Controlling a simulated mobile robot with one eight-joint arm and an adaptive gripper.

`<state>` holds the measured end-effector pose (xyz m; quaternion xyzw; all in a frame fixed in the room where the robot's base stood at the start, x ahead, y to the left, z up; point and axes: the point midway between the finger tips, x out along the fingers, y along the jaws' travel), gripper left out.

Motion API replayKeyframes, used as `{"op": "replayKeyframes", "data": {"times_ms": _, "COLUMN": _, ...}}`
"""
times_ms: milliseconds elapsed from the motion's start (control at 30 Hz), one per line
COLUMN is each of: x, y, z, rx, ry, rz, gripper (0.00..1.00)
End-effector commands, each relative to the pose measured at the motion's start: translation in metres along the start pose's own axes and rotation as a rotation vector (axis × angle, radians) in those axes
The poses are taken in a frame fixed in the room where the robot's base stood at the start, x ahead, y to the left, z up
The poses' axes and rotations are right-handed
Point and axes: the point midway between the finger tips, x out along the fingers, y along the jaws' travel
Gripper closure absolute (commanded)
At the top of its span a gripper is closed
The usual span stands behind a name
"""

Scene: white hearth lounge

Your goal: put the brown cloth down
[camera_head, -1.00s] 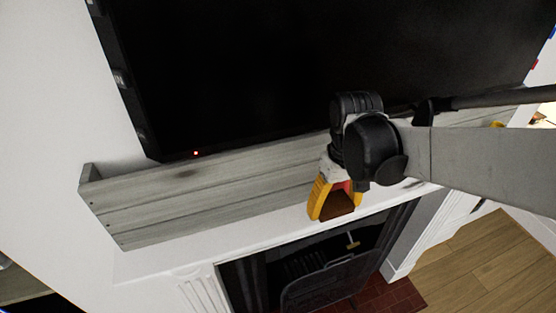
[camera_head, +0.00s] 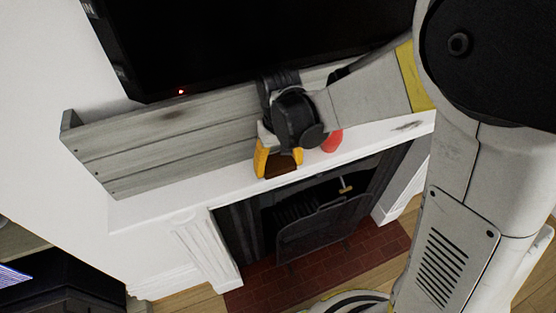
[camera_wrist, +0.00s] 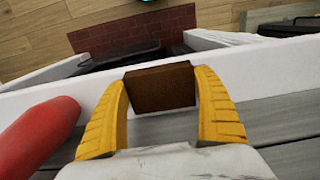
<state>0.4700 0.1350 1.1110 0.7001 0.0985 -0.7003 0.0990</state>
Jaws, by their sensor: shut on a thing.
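My gripper (camera_head: 279,164) has yellow fingers and is over the white mantel shelf (camera_head: 180,192) in the head view. It is shut on the brown cloth (camera_head: 284,169), which shows as a small dark brown block between the fingers. In the wrist view the brown cloth (camera_wrist: 160,87) is held between both fingertips of my gripper (camera_wrist: 162,92), with the mantel's edge behind it. I cannot tell whether the cloth touches the mantel.
A red rounded object (camera_head: 332,141) is on the mantel close to my gripper; it also shows in the wrist view (camera_wrist: 40,133). A grey wooden box (camera_head: 165,145) lines the mantel's back under a black television (camera_head: 240,40). The mantel's left part is clear. The fireplace (camera_head: 310,215) is below.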

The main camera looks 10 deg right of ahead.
Motion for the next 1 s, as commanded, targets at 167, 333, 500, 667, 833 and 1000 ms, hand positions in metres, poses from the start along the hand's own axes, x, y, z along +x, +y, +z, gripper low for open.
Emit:
{"op": "replayKeyframes", "data": {"times_ms": 167, "x": -0.001, "y": 0.000, "z": 0.000, "rx": 0.000, "ry": 0.000, "rz": 0.000, "gripper": 0.46}}
{"op": "replayKeyframes", "data": {"times_ms": 333, "x": 0.003, "y": 0.000, "z": 0.000, "rx": 0.000, "ry": 0.000, "rz": 0.000, "gripper": 0.13}}
{"op": "replayKeyframes", "data": {"times_ms": 500, "x": 0.002, "y": 0.000, "z": 0.000, "rx": 0.000, "ry": 0.000, "rz": 0.000, "gripper": 0.00}}
{"op": "replayKeyframes", "data": {"times_ms": 667, "x": -0.001, "y": 0.000, "z": 0.000, "rx": 0.000, "ry": 0.000, "rz": 0.000, "gripper": 0.00}}
{"op": "replayKeyframes", "data": {"times_ms": 833, "x": -0.026, "y": 0.000, "z": 0.001, "rx": 0.000, "ry": 0.000, "rz": 0.000, "gripper": 0.00}}
{"op": "replayKeyframes", "data": {"times_ms": 1000, "x": -0.066, "y": 0.000, "z": 0.001, "rx": 0.000, "ry": 0.000, "rz": 0.000, "gripper": 0.00}}
